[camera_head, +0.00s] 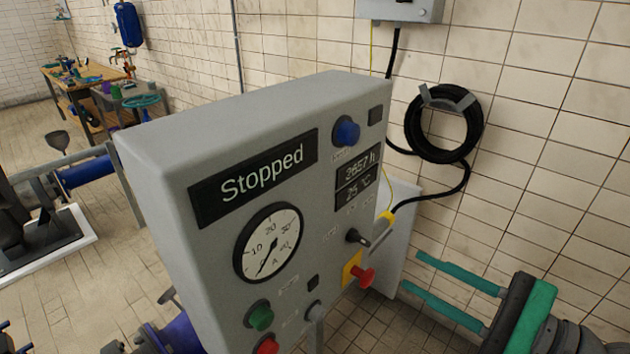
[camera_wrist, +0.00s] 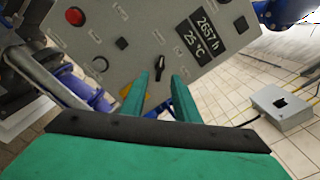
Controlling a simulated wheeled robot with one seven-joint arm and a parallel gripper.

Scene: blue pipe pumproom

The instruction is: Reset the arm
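My gripper (camera_head: 432,290) is at the lower right in the head view, with two green fingers spread apart and nothing between them. It is open and to the right of the grey control panel (camera_head: 160,150). In the wrist view the gripper (camera_wrist: 168,92) points toward the panel (camera_wrist: 130,30), which appears tilted. The panel display (camera_head: 255,178) reads "Stopped". A black rotary switch (camera_head: 357,237) and a red knob on a yellow plate (camera_head: 362,275) sit on its face. In the wrist view the switch (camera_wrist: 159,66) shows just beyond the fingertips; I cannot tell the gap.
A coiled black hose (camera_head: 443,122) hangs on the tiled wall at the right. A workbench (camera_head: 85,85) stands at the back left. A grey box with a cable (camera_wrist: 284,107) lies at the right in the wrist view. Blue pipework (camera_head: 90,172) is left of the panel.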

